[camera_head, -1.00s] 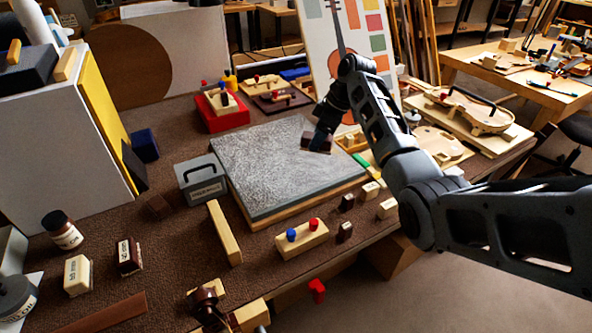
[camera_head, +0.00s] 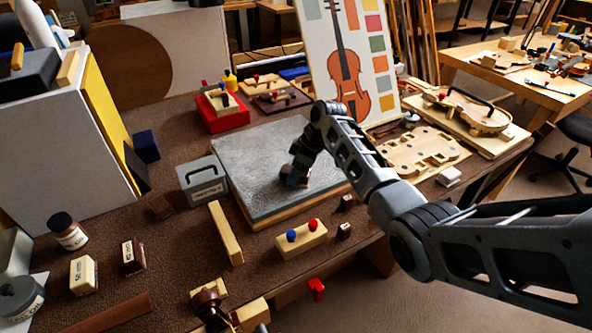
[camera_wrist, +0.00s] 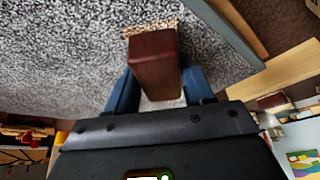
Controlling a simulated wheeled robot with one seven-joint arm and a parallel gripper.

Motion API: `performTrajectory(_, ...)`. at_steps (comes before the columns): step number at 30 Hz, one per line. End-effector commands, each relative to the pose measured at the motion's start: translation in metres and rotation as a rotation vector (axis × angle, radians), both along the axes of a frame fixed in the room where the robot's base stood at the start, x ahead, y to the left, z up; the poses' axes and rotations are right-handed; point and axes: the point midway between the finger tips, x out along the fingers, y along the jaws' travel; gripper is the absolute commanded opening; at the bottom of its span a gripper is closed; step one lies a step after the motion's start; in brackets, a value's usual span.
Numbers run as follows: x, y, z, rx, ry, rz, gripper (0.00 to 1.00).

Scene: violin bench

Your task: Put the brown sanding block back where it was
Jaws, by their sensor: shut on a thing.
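My gripper (camera_head: 298,166) is shut on the brown sanding block (camera_head: 291,179), low over the grey speckled slab (camera_head: 258,152). In the wrist view, the brown block (camera_wrist: 155,62) sits between the two blue fingers of my gripper (camera_wrist: 159,88) and sticks out past them. A tan, grainy strip shows along its far edge. The slab's speckled surface (camera_wrist: 60,55) fills the view behind it. I cannot tell whether the block touches the slab.
A grey labelled box (camera_head: 203,181) stands at the slab's left edge. A wooden bar (camera_head: 225,232) and a block with blue and red knobs (camera_head: 301,238) lie in front. A red tray (camera_head: 222,112) is behind. A violin poster (camera_head: 352,60) stands at the back.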

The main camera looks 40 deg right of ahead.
Motion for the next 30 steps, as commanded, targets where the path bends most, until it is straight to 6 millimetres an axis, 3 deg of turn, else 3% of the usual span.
performTrajectory(6, 0.0, 0.0, -0.003, 0.0, 0.0, 0.0, 0.08)
performTrajectory(7, 0.0, 0.0, -0.003, 0.0, 0.0, 0.0, 0.53)
performTrajectory(15, 0.0, 0.0, -0.002, 0.0, 0.0, 0.0, 0.78)
performTrajectory(25, -0.001, -0.001, 0.003, 0.0, -0.001, 0.0, 0.78)
performTrajectory(30, -0.009, -0.007, 0.026, 0.0, -0.002, -0.002, 0.78)
